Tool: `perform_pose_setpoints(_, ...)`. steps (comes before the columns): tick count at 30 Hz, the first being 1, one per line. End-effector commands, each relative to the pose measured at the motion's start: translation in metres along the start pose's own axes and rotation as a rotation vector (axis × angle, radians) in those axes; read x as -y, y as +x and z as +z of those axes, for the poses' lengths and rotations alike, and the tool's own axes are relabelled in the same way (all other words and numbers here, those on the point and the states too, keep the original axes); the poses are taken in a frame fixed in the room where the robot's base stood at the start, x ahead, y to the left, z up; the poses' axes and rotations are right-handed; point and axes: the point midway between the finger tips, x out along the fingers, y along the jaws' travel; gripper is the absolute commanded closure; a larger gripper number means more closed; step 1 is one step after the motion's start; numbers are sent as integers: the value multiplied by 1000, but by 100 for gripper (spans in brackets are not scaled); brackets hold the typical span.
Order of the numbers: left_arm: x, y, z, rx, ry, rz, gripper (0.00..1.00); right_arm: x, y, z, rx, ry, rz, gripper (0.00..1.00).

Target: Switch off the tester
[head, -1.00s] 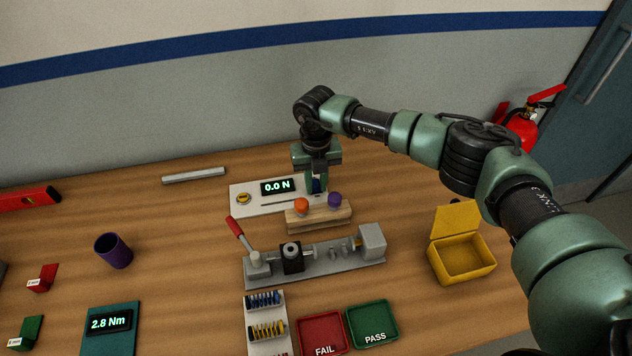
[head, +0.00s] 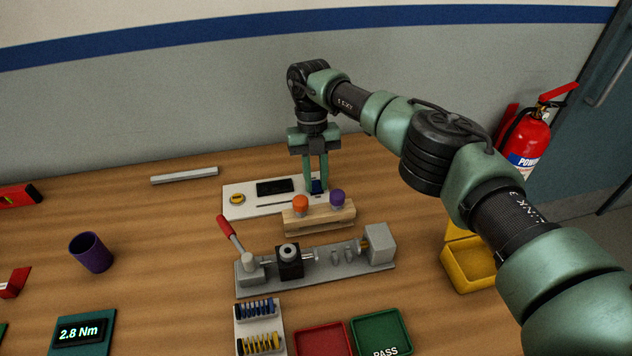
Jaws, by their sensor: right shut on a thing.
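The tester (head: 250,208) is a flat white plate at the back of the bench. It carries a yellow button (head: 237,199), a dark, blank display (head: 275,187) and a dark blue switch (head: 317,187) at its right end. My right gripper (head: 315,188) points down over that right end, with its fingers at the switch and shut on it. The fingers partly cover the switch. My left gripper is not in view.
A wooden block (head: 322,220) with orange and purple knobs stands just in front of the tester. A grey fixture (head: 320,275) with a red lever lies nearer. A yellow box (head: 468,270) is at right. The bench left of the tester is mostly clear.

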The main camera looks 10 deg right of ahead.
Motion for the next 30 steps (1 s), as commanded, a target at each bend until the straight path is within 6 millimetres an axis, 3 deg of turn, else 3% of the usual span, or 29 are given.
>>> perform_pose_setpoints(2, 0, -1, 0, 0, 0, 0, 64, 1, -2, 0, 3, 2, 0, 100)
perform_pose_setpoints(3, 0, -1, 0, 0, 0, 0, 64, 1, -2, 0, 4, 2, 0, 76)
perform_pose_setpoints(5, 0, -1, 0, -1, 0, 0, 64, 1, -2, 0, 4, 2, 0, 59)
perform_pose_setpoints(6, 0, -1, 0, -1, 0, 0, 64, 1, -2, 0, 3, 2, 0, 56)
perform_pose_setpoints(17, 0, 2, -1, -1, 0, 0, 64, 0, -5, 1, 3, 1, 0, 56)
perform_pose_setpoints(26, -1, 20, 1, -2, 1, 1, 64, 0, -55, 1, 7, 4, 1, 56)
perform_pose_setpoints(30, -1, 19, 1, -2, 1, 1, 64, 0, -68, 1, 3, 4, -1, 56)
